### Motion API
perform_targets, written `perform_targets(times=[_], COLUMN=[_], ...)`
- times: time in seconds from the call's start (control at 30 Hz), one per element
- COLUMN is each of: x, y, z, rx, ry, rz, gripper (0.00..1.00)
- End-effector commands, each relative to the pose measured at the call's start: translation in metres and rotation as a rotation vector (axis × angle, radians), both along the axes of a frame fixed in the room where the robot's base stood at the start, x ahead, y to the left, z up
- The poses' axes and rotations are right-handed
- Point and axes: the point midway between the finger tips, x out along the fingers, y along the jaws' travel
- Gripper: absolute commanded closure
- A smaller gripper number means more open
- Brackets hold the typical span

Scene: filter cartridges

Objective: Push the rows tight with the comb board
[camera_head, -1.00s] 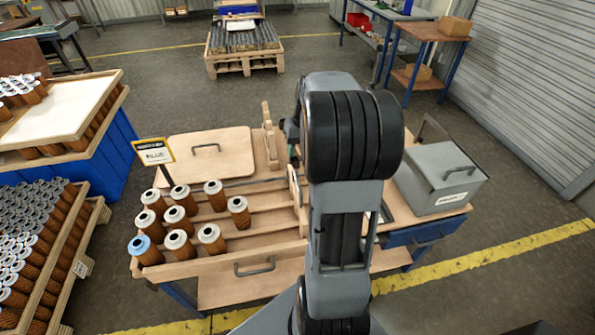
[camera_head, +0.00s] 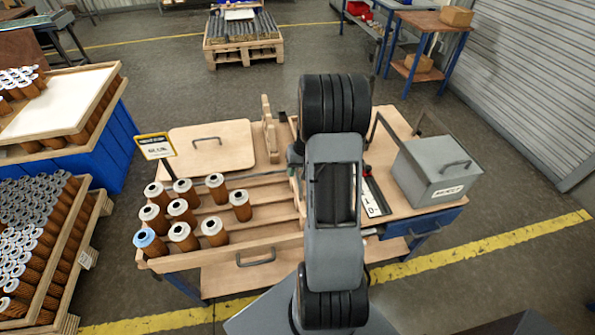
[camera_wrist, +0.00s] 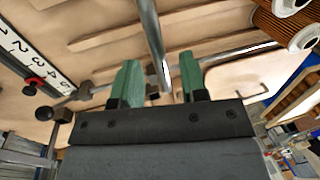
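Several brown filter cartridges with pale caps (camera_head: 181,209) stand in three rows at the left of a wooden channelled tray (camera_head: 270,194). The front-left one (camera_head: 146,239) has a blue cap. In the middle row, one cartridge (camera_head: 241,199) stands apart to the right. A notched upright wooden piece (camera_head: 268,130), perhaps the comb board, stands behind the tray. My gripper (camera_wrist: 160,82) is open, its two green fingers apart in the wrist view. A metal rod (camera_wrist: 150,35) shows between them; I cannot tell if they touch it. My arm hides the gripper in the head view.
A lidded grey box (camera_head: 437,172) stands at the bench's right. A flat board with a handle (camera_head: 210,153) lies behind the rows, beside a yellow-black sign (camera_head: 155,147). A black-numbered scale (camera_wrist: 35,55) and cartridge tops (camera_wrist: 285,12) show in the wrist view.

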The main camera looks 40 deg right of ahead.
Motion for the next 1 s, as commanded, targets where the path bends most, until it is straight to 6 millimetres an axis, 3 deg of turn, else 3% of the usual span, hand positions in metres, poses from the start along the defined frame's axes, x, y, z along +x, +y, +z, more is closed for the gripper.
perform_targets(times=[0.47, 0.87, 1.0], x=[0.0006, 0.0007, 0.0007], y=[0.0017, 0.0016, 0.0016], z=[-0.0090, -0.0087, -0.0086], rx=[0.000, 0.000, 0.000], ry=[0.000, 0.000, 0.000], rz=[0.000, 0.000, 0.000], gripper=[0.60, 0.98, 1.00])
